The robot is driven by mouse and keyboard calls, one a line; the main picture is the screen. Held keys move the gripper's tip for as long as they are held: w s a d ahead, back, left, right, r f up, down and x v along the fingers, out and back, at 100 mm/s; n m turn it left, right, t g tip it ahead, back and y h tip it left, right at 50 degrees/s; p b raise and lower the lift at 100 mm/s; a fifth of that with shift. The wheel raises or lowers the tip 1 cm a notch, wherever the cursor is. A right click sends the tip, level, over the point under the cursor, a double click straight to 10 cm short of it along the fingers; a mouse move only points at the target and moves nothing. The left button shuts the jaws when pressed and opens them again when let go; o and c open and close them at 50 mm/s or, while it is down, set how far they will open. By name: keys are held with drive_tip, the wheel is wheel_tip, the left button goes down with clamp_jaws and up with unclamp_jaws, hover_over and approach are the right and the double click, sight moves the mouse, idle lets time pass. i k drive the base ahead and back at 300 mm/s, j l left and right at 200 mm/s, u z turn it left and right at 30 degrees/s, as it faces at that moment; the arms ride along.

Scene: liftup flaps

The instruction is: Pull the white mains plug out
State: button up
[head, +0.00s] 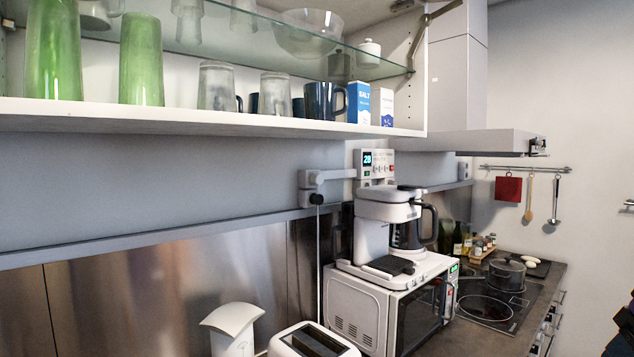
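A pale grey-white fitting (309,190) sits on the wall below the open cupboard in the head view, with a pale bar (336,174) reaching right from it. A small dark round piece (316,199) is at its lower front. A thin white cord (318,260) hangs straight down from there, behind the white toaster (303,343). I cannot clearly tell which part is the white mains plug, or how far it is seated. My gripper is not in view.
A coffee machine (375,225) stands on a white microwave (360,310) just right of the cord. The cupboard shelf (200,117) with glasses and mugs overhangs the fitting. A white curved-top container (233,328) stands lower left. A hob (490,308) lies beyond.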

sight(314, 178)
drive_tip(key=i+l+u, duration=0.1)
drive_tip(key=u, duration=0.65)
drive_tip(key=i+l+u, duration=0.1)
drive_tip(key=l+u, duration=0.25)
drive_tip(key=l, duration=0.55)
drive_tip(key=l+u, duration=0.4)
drive_tip(key=l, duration=0.95)
drive_tip(key=k+l, duration=0.1)
drive_tip(key=l, duration=0.35)
